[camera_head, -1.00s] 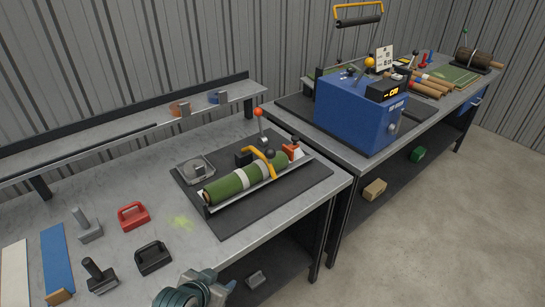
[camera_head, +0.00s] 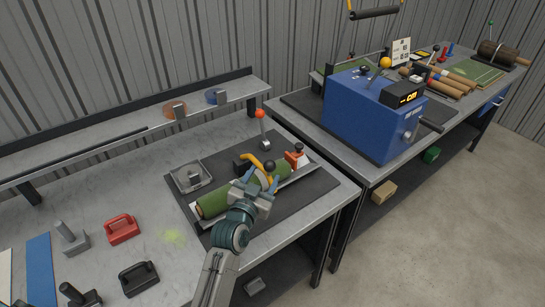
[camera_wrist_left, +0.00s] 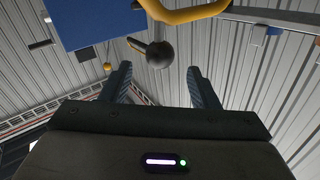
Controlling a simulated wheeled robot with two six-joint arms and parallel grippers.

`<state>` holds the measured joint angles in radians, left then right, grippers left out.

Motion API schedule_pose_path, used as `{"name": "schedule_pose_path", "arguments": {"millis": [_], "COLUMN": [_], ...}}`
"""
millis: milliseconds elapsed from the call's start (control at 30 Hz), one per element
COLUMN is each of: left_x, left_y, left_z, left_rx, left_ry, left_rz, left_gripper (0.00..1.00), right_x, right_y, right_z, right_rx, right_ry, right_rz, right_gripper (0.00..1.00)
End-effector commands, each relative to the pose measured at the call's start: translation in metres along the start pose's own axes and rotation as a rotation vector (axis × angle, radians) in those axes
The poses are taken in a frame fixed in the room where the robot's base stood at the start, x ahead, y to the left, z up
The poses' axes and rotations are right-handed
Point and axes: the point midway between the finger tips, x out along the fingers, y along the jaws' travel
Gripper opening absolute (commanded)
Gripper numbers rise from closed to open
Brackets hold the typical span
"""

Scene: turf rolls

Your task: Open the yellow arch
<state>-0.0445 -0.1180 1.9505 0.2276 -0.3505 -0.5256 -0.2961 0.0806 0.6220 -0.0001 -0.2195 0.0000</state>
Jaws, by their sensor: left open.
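The yellow arch (camera_head: 256,161) spans over a green turf roll (camera_head: 213,202) lying in a metal trough on a dark mat. The arch has a black ball knob (camera_head: 270,165) on its near side and a dark block at its far end. My left gripper (camera_head: 263,184) is over the roll, just on the near side of the knob, and hides part of the roll. In the left wrist view, the open, empty jaws (camera_wrist_left: 160,82) point at the knob (camera_wrist_left: 160,54), which appears beyond the fingertips. The arch (camera_wrist_left: 185,14) crosses the top there. My right gripper is not in view.
A red-knobbed lever (camera_head: 262,128) stands behind the trough, and a red clamp (camera_head: 296,158) sits at its right end. A grey tray (camera_head: 187,177) lies left. A blue machine (camera_head: 370,115) stands on the right bench. The bench's left front holds several hand tools.

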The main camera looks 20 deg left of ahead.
Motion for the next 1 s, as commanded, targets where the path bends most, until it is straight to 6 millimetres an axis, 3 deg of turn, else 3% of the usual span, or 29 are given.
{"name": "schedule_pose_path", "arguments": {"millis": [200, 400, 533, 800, 1000], "left_x": [0.044, 0.067, 0.073, 0.074, 0.074], "left_y": [-0.001, 0.000, 0.000, 0.000, 0.000], "left_z": [-0.004, -0.002, 0.000, 0.000, 0.000], "left_rx": [0.000, -0.001, -0.001, 0.000, 0.000], "left_ry": [0.000, -0.001, -0.002, -0.002, -0.002], "left_rz": [0.000, 0.001, 0.001, 0.001, 0.001], "left_gripper": [0.55, 0.55, 0.55, 0.55, 0.16], "right_x": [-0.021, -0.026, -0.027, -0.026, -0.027], "right_y": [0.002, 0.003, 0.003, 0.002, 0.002], "right_z": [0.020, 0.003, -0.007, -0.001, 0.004], "right_rx": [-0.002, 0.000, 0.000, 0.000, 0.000], "right_ry": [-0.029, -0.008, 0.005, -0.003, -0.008], "right_rz": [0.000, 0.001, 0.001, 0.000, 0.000], "right_gripper": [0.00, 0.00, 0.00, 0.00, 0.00]}}
